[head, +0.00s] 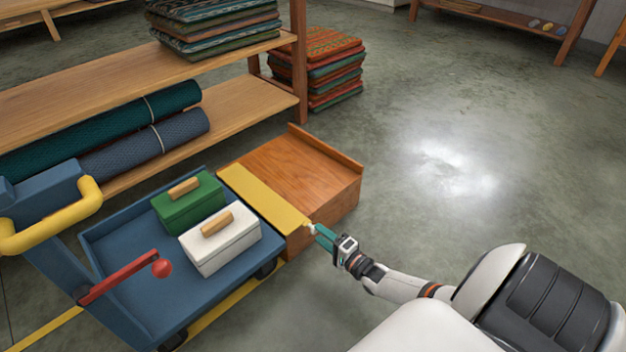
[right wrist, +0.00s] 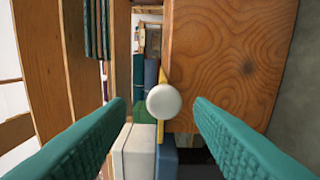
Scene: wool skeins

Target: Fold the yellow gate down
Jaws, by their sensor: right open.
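The yellow gate (head: 262,200) is a flat panel that lies down across the gap between the blue cart (head: 130,290) and the wooden platform (head: 310,170). In the right wrist view it shows nearly edge-on as a thin yellow strip (right wrist: 145,113). A round pale knob (right wrist: 163,102) sits at its near end. My right gripper (head: 314,230) is at that end, with teal fingers open. In the right wrist view the knob shows between the spread fingertips, with clear space on both sides. My left gripper is not in view.
A green box (head: 187,207) and a white box (head: 222,243) stand on the cart. A red lever (head: 120,280) with a ball end rises at its side. A wooden shelf (head: 250,115) with rolls stands behind. The floor to the right is clear.

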